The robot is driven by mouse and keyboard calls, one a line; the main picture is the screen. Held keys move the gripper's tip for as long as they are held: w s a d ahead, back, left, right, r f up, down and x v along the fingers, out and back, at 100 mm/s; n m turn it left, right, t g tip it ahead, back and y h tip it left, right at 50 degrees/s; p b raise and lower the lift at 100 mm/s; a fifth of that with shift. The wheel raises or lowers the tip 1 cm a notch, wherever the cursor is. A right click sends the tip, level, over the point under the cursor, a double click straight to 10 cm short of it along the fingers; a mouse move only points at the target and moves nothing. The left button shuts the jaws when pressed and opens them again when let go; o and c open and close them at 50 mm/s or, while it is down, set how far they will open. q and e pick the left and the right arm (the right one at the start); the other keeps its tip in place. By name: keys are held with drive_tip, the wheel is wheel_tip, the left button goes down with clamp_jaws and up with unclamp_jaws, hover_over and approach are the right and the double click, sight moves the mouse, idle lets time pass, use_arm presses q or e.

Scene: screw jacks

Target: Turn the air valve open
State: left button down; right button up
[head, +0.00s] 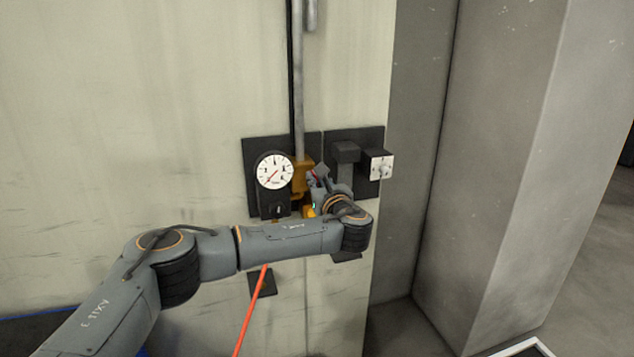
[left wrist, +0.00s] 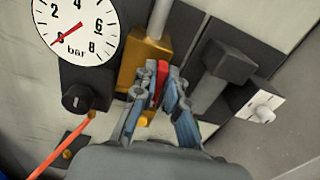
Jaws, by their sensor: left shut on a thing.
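The air valve has a yellow-orange body (head: 301,174) at the foot of a grey vertical pipe on the wall; it also shows in the left wrist view (left wrist: 146,62). Its red handle (left wrist: 161,71) stands out between my fingers. My left gripper (head: 318,178) is at the right side of the valve body. In the left wrist view its fingers (left wrist: 163,80) are shut on the red handle, one on each side. My wrist hides the lower part of the valve in the head view. My right gripper is in neither view.
A round white gauge (head: 274,171) is left of the valve; its red needle points near 0 bar. A black knob (left wrist: 76,97) is below it. A dark lever-like block (head: 346,152) and white switch box (head: 381,167) are to the right. An orange-red hose (head: 250,312) hangs below.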

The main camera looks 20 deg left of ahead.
use_arm(q)
drive_tip(key=shift+s+a+f+n+b, duration=0.1)
drive_tip(key=shift+a+f+n+b, duration=0.15)
drive_tip(key=shift+n+b, duration=2.65)
drive_tip(key=shift+s+a+f+n+b, duration=0.1)
drive_tip(key=shift+f+n+b, duration=0.2)
drive_tip(key=shift+n+b, duration=2.6)
drive_tip(key=shift+s+a+f+n+b, duration=0.1)
drive_tip(key=shift+a+f+n+b, duration=0.15)
drive_tip(key=shift+n+b, duration=2.65)
drive_tip(key=c, duration=1.4)
unclamp_jaws()
drive_tip(key=shift+r, duration=0.1)
drive_tip(key=shift+s+d, duration=0.1)
